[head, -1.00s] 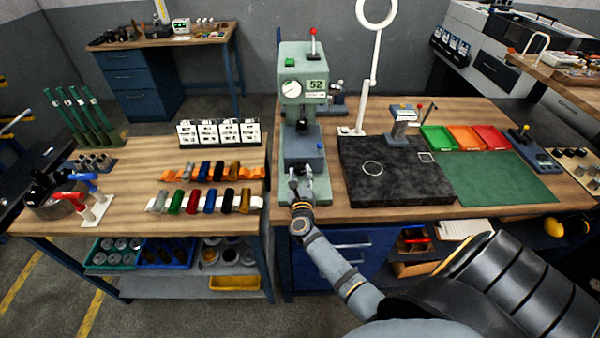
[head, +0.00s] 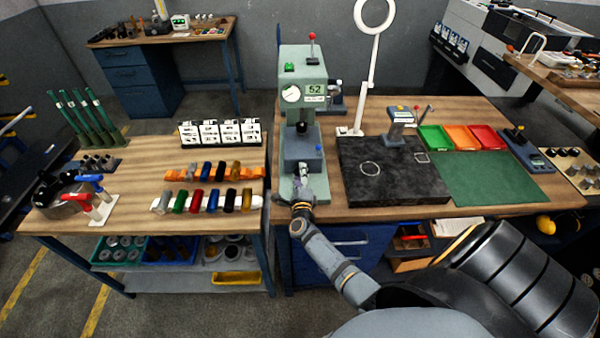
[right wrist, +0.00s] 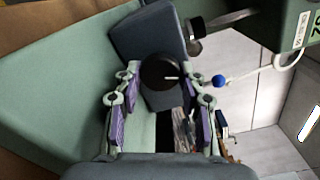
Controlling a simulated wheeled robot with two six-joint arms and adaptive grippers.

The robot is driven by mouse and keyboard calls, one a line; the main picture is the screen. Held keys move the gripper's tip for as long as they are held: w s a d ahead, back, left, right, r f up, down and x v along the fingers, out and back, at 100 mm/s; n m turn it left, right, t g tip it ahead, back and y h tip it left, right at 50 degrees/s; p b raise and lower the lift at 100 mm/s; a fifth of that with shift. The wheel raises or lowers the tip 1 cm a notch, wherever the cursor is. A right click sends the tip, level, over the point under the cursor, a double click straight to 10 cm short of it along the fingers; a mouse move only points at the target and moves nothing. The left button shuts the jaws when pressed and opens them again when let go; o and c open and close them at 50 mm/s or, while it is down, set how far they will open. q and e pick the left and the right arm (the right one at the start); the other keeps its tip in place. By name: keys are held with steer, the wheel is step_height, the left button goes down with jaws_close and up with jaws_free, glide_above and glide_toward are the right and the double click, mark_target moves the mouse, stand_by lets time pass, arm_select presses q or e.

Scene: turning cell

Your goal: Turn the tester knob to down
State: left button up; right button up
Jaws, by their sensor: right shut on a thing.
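The green tester (head: 304,66), with a dial and a "52" label, stands on the wooden bench. Its knob (right wrist: 158,72) is round and black with a white pointer line, which points right in the right wrist view. My right gripper (head: 303,172) is at the front of the tester, low down; in the head view it hides the knob. In the right wrist view, my right gripper (right wrist: 163,84) has its purple-padded fingers on either side of the knob, shut on it. My left gripper is not in view.
A blue ball-tipped lever (right wrist: 219,80) sticks out beside the knob. Racks of coloured cylinders (head: 205,203) stand on the left bench.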

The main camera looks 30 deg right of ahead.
steer(key=shift+n+p, duration=0.75)
steer(key=shift+n, duration=1.35)
steer(key=o, duration=1)
steer(key=shift+o, duration=0.7)
steer(key=shift+s, duration=0.1)
steer(key=shift+f, duration=0.1)
